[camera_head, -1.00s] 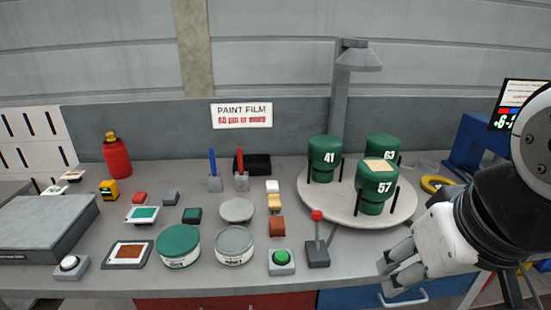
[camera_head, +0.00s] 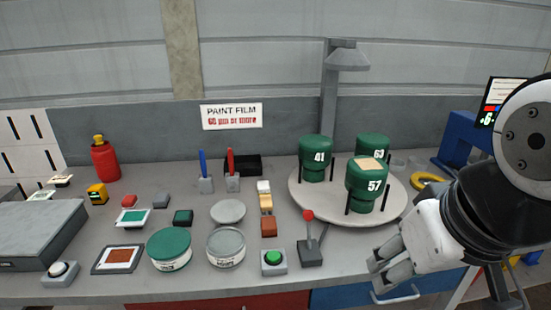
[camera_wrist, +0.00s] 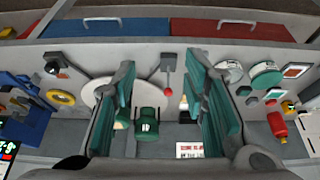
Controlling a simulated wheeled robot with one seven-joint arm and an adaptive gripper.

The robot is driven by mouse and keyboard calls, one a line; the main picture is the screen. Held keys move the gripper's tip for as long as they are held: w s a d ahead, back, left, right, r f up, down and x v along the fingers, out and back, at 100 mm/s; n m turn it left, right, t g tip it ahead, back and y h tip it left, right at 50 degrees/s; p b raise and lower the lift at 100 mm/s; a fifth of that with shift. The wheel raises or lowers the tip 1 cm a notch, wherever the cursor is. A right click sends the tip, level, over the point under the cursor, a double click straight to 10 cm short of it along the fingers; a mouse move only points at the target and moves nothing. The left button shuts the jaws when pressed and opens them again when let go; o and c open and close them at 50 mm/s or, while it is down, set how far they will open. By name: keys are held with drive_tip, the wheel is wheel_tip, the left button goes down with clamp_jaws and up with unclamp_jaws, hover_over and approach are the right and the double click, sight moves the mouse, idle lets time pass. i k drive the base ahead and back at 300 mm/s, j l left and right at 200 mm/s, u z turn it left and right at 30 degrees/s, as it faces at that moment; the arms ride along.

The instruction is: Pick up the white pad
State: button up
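The white pad (camera_head: 264,186) is a small white block at the back of a short row on the bench, left of the round turntable. A tan block (camera_head: 266,203) and a brown block (camera_head: 268,227) stand in front of it. My gripper (camera_head: 388,268) is at the front right of the bench, well to the right of the pad and nearer the front edge. In the wrist view my gripper (camera_wrist: 165,105) has its two teal-faced fingers wide apart with nothing held between them. I cannot make out the white pad clearly in the wrist view.
The turntable (camera_head: 334,215) carries green numbered cans. A grey-lidded tin (camera_head: 226,247) and round grey disc (camera_head: 228,211) lie left of the row.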

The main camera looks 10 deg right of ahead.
sight(263, 188)
drive_tip(key=i+j+u, duration=0.2)
drive_tip(key=i, duration=0.2)
drive_tip(key=i+j+u, duration=0.2)
drive_tip(key=i, duration=0.25)
drive_tip(key=j, duration=0.05)
